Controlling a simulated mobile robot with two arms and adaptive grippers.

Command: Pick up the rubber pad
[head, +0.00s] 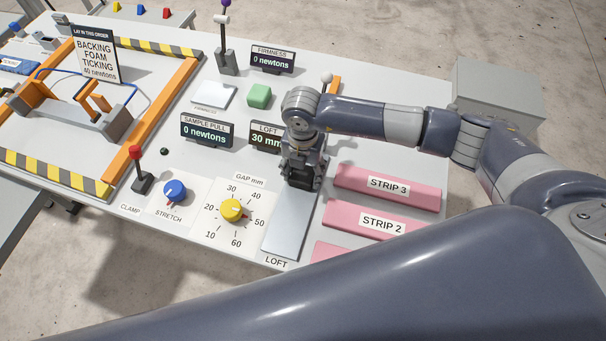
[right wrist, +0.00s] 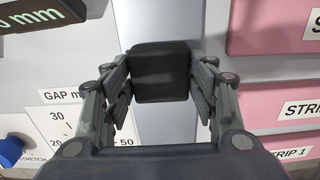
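The rubber pad (right wrist: 160,72) is a black, rounded square block between the fingertips of my right gripper (right wrist: 160,80) in the right wrist view. The fingers lie close along its left and right sides; I see no clear gap, but cannot tell whether they press on it. In the head view my right gripper (head: 301,172) points down over the far end of the grey LOFT strip (head: 288,228), with the dark pad (head: 299,181) low between its fingers. Whether the pad touches the strip is hidden. My left gripper is out of view.
Pink strips labelled STRIP 3 (head: 388,186) and STRIP 2 (head: 373,217) lie right of the gripper. The LOFT display (head: 265,136) stands close on its left.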

